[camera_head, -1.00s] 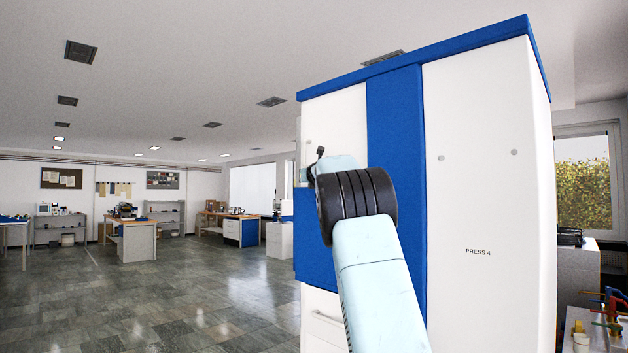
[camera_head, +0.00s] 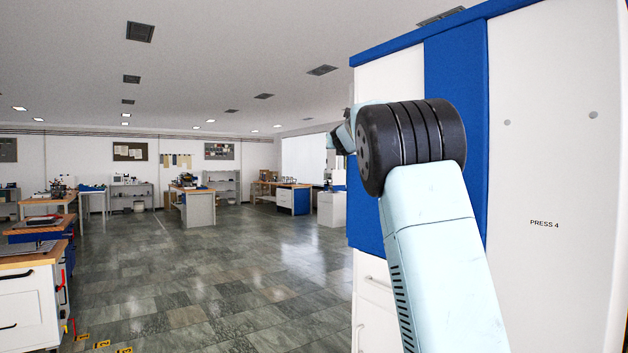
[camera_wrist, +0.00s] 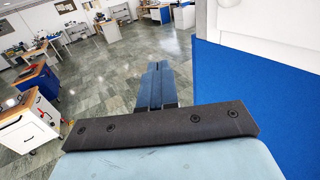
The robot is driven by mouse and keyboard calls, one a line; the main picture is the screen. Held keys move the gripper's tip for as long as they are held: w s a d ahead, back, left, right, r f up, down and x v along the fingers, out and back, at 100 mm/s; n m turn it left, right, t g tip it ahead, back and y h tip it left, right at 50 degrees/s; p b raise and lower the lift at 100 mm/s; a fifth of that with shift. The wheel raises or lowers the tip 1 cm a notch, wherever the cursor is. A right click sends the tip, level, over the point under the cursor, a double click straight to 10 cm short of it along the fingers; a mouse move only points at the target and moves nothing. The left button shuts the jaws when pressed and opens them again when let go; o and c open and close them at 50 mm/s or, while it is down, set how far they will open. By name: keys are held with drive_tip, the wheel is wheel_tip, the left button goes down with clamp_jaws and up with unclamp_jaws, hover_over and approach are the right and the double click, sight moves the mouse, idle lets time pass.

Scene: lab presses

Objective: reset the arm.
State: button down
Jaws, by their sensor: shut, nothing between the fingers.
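My arm shows in the head view as a pale blue link rising to a black ribbed joint (camera_head: 412,145), raised in front of the press. Beyond that joint only a small part of my far arm shows, and my gripper's fingers are hidden there. In the wrist view my gripper (camera_wrist: 157,66) has its two blue fingers side by side, shut and empty, pointing out over the tiled floor. The white and blue press (camera_head: 545,265), marked PRESS 4, stands right behind my arm. Its blue and white surfaces (camera_wrist: 255,85) fill the right of the wrist view, close beside the gripper.
A white drawer cabinet with a wooden top (camera_head: 28,305) stands at the near left, with yellow number markers on the floor by it. Several workbenches, such as one (camera_head: 195,207), and shelves line the back. The tiled floor (camera_head: 220,270) between them is clear.

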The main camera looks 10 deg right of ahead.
drive_tip(key=s+a+f+n+g+y, duration=0.25)
drive_tip(key=s+f+n, duration=0.25)
drive_tip(key=s+n, duration=0.45)
drive_tip(key=s+a+f+n+g+y, duration=0.15)
drive_tip(key=s+a+f+n, duration=0.35)
drive_tip(key=s, duration=0.7)
drive_tip(key=s+a+f+n+g+y, duration=0.25)
drive_tip(key=s+f+n, duration=0.25)
drive_tip(key=s+n, duration=0.5)
drive_tip(key=s+f+n+g+h, duration=0.1)
drive_tip(key=s+f+n, duration=0.3)
drive_tip(key=s, duration=0.5)
drive_tip(key=s+f+n+g+h, duration=0.1)
drive_tip(key=s+f+n+g, duration=0.1)
drive_tip(key=s+f+n, duration=0.3)
drive_tip(key=s+f+n+g+h, duration=0.1)
drive_tip(key=s+f+n, duration=0.3)
drive_tip(key=s+f, duration=0.6)
drive_tip(key=s+g, duration=0.1)
drive_tip(key=s, duration=0.2)
drive_tip(key=shift+s+a+g, duration=0.3)
drive_tip(key=shift+a+g, duration=0.05)
drive_tip(key=shift+a+n, duration=0.15)
drive_tip(key=shift+n, duration=0.2)
